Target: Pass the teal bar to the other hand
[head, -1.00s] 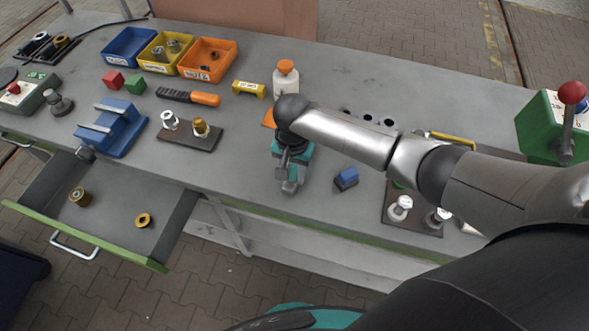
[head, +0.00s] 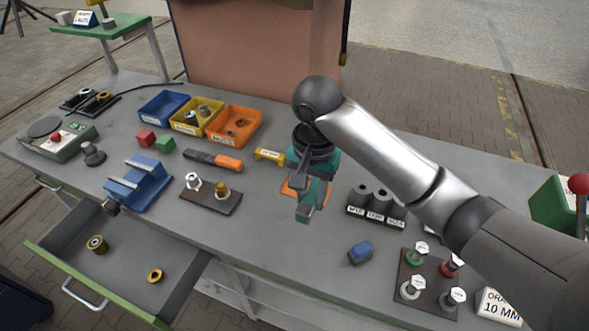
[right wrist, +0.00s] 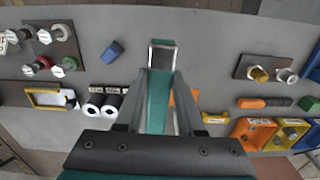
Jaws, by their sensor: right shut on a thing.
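My right gripper (head: 306,196) is shut on the teal bar and holds it above the middle of the bench. In the right wrist view the teal bar (right wrist: 157,100) runs between the two fingers, with a grey, silver-edged end beyond their tips. In the head view, gripper and bar overlap, so the bar's full shape is hard to make out. My left gripper is not in view.
An orange thing lies partly hidden behind the gripper. A blue block (head: 360,252) and a dark plate (head: 428,290) with several knobs are to the right. A blue vise (head: 139,185) and open drawer (head: 115,262) are left. Bins stand behind.

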